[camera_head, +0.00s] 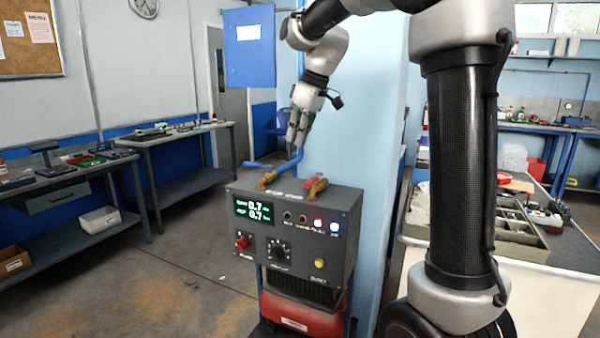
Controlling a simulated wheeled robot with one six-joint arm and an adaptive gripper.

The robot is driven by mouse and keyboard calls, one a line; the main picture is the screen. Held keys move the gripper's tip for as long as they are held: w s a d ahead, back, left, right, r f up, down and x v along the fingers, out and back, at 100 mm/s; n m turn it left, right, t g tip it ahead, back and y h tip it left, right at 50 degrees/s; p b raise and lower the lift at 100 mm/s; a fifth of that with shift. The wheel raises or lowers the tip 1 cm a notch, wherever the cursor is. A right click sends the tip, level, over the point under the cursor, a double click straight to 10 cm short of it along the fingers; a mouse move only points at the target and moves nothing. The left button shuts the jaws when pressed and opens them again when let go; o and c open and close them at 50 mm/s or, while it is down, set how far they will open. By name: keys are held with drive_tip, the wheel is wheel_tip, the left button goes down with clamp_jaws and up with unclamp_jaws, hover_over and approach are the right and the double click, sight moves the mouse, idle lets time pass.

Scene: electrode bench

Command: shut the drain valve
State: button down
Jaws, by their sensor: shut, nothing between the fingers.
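My gripper (294,142) points down just above the back of a dark grey control box (300,235). Its fingers are together and nothing shows between them. A blue pipe or bar (265,165) runs just below the fingertips; I cannot tell whether they touch it. A brass-coloured fitting (267,179) sits on the box's top left. Another brass-coloured fitting (317,188) with a small red part (309,179) sits to the right. I cannot tell for certain which of these is the drain valve, or its setting.
The box stands on a frame with a red unit (290,312) below, beside a pale blue pillar (362,130). Workbenches (175,136) line the left. A divided tray (487,222) lies on the right counter. The floor at left is clear.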

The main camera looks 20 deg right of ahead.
sight(314, 180)
drive_tip(key=shift+s+f+n, duration=0.1)
drive_tip(key=shift+f+n, duration=0.15)
drive_tip(key=shift+n, duration=0.15)
drive_tip(key=shift+f, duration=0.1)
drive_tip(key=x, duration=1)
drive_tip(key=shift+s+a+f, duration=0.1)
drive_tip(key=shift+f, duration=0.05)
drive_tip(key=shift+s+d+r, duration=0.25)
drive_tip(key=shift+s+d, duration=1.15)
drive_tip(key=shift+s, duration=0.1)
